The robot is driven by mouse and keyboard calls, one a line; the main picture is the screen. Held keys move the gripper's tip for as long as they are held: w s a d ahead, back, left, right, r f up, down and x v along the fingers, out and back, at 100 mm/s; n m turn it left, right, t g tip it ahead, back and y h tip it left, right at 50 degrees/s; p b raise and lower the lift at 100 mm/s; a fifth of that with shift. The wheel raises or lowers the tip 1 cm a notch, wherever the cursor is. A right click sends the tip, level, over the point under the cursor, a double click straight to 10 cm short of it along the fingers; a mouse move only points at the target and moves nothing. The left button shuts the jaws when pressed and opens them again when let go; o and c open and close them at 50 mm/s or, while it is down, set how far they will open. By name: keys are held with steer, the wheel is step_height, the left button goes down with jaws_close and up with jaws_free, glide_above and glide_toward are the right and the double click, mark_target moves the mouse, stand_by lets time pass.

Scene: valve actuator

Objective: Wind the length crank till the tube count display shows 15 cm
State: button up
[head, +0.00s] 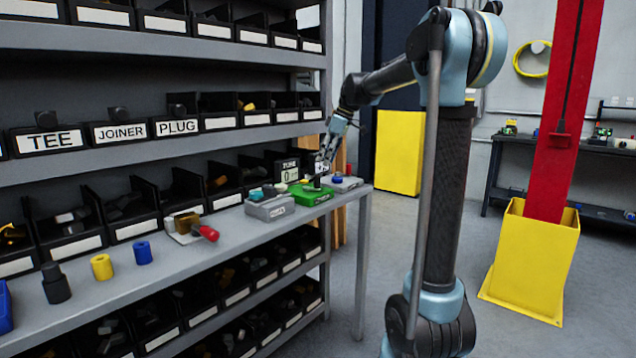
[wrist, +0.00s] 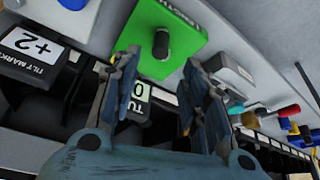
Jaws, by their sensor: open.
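In the wrist view the dark handle (wrist: 162,44) stands on the green block (wrist: 142,24), beyond and roughly between my fingertips. My gripper (head: 321,172) is open above the block, its fingers (wrist: 160,68) spread and empty. Contact with the handle cannot be told. The tube count display (head: 288,170) stands behind the block and reads 0. In the wrist view the display (wrist: 139,97) is partly hidden by a finger.
A grey block (head: 270,210) stands left of the green one, and another grey block with a blue knob (head: 345,183) stands right. A red-handled part (head: 207,232) and loose cylinders lie further left. Shelves of black bins rise behind.

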mark_target(317, 188)
steer(key=x, duration=1)
jaws_close()
steer(key=shift+d, duration=0.2)
steer(key=shift+a, duration=0.15)
